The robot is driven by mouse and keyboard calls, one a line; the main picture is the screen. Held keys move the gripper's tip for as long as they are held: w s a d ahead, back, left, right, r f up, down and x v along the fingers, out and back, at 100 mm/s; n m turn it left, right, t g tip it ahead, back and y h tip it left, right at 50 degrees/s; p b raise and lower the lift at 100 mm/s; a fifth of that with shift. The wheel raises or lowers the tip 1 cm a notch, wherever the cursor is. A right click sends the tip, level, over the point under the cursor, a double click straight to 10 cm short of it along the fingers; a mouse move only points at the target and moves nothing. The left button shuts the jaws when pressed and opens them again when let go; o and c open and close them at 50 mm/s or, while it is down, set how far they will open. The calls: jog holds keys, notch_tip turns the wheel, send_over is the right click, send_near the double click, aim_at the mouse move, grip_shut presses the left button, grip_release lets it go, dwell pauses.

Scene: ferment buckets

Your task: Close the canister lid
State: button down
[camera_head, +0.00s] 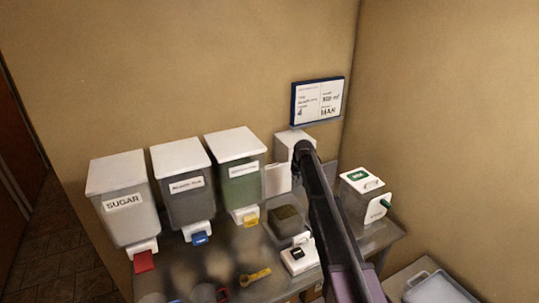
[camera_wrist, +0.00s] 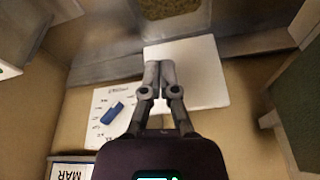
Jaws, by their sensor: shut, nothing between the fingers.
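A grey canister (camera_head: 354,205) with a white lid (camera_head: 362,181) bearing a green label stands on the counter at the right in the head view. The lid lies across its top; I cannot tell whether it is fully seated. A white part with green marking shows at the left edge of the wrist view. In the head view my arm hides the fingers.
Wall bins for sugar (camera_head: 125,202) and others hang at the left, with coloured taps. A framed sign (camera_head: 318,101) hangs above. A bin of brown contents (camera_head: 286,222) and a white device (camera_head: 300,255) crowd the counter.

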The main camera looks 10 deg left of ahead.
jog(key=w+a+r+n+p, duration=0.1)
jog(key=w+a+r+p, duration=0.1)
jog(key=w+a, duration=0.5)
jog(key=w+a+r+n+t+y+p, duration=0.1)
jog(key=w+a+r+p, duration=0.2)
jog(key=w+a+r, duration=0.2)
jog(key=w+a, duration=0.2)
jog(key=w, duration=0.2)
jog(key=shift+w, duration=0.3)
jog(key=shift+f+b, duration=0.3)
notch_tip(320, 180, down, 9)
jog(key=b, duration=0.9)
jog(key=shift+s+d, duration=0.1)
